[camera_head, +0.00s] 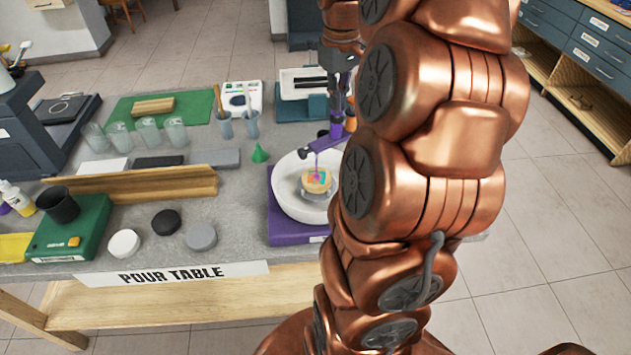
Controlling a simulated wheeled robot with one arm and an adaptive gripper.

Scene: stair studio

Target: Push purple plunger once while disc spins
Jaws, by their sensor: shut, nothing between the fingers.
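A purple base (285,226) at the table's right end carries a wide white basin (289,190). Inside the basin is a small round disc (316,182) with coloured patches; a still view does not show whether it spins. A purple arm with dark ends (322,141) reaches over the basin, and a thin purple line runs from it down to the disc. My gripper (338,108) points down just above the purple part at its right end, the likely plunger. It looks shut and empty; whether it touches the plunger cannot be told. My arm hides the basin's right side.
A green funnel (260,153), grey cups (251,125) and a grey block (212,158) stand left of the basin. A wooden trough (150,188), round pucks (201,238) and a green scale (75,232) lie farther left. Blue drawers (570,35) stand at the upper right.

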